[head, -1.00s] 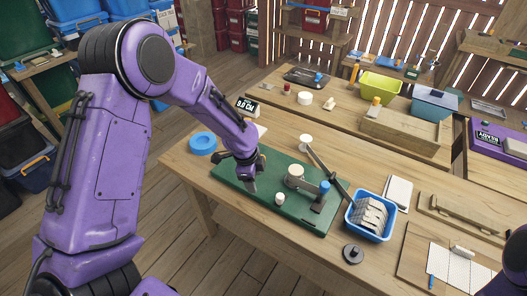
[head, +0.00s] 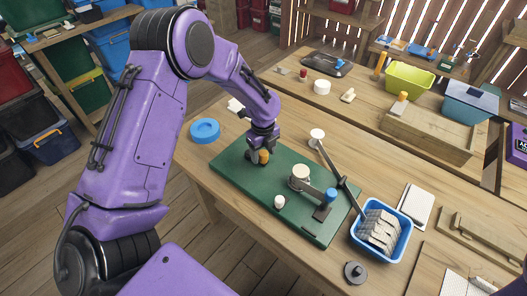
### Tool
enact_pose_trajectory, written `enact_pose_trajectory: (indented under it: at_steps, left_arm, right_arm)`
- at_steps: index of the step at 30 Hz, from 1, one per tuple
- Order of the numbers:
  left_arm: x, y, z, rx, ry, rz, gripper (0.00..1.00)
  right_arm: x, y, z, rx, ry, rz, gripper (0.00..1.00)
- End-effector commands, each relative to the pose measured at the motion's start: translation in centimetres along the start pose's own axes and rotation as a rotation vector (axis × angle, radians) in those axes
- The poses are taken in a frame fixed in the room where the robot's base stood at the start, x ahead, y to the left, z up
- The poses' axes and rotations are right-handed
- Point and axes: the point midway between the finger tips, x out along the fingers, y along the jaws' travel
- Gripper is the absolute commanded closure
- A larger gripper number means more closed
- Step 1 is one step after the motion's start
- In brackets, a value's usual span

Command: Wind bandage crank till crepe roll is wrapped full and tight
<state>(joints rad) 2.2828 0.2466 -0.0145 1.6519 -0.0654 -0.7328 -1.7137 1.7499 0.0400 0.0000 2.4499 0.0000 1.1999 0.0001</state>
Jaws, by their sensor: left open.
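A green board (head: 228,170) lies on the wooden table and carries the bandage winder. A cream crepe roll (head: 300,172) stands on it, with a grey crank arm (head: 312,187) reaching to a blue handle (head: 330,195). A small white knob (head: 279,202) is near the board's front edge. A long dark bar (head: 335,168) runs beside the roll, with a white round piece (head: 316,134) at its far end. My left gripper (head: 257,160) is open, low over the board's far left part, beside an orange-topped piece (head: 263,157). The fingertips are partly hidden. My right gripper is out of view.
A blue basket (head: 357,241) with folded beige strips (head: 381,232) stands right of the board. A dark round piece (head: 355,272) and white pads (head: 416,207) lie nearby. A wooden box (head: 428,133) stands further back.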

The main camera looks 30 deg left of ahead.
Motion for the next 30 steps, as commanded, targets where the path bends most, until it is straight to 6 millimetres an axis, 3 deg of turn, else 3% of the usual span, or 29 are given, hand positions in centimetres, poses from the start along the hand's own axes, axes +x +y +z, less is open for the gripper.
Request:
enact_pose_trajectory:
  at_steps: [10, 11, 16, 30]
  left_arm:
    - [0.93, -0.02, -0.02, 0.000, -0.001, -0.001, 0.39]
    - [0.93, -0.02, -0.02, 0.000, -0.001, -0.001, 0.46]
    - [0.92, 0.00, -0.01, 0.000, 0.000, -0.001, 1.00]
    - [0.94, -0.71, -0.88, 0.091, 0.001, 0.000, 1.00]
  right_arm:
    - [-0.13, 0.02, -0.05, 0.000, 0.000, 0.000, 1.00]
    - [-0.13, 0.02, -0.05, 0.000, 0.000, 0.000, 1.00]
    - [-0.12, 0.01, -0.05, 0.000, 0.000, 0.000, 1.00]
    - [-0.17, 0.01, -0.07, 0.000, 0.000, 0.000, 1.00]
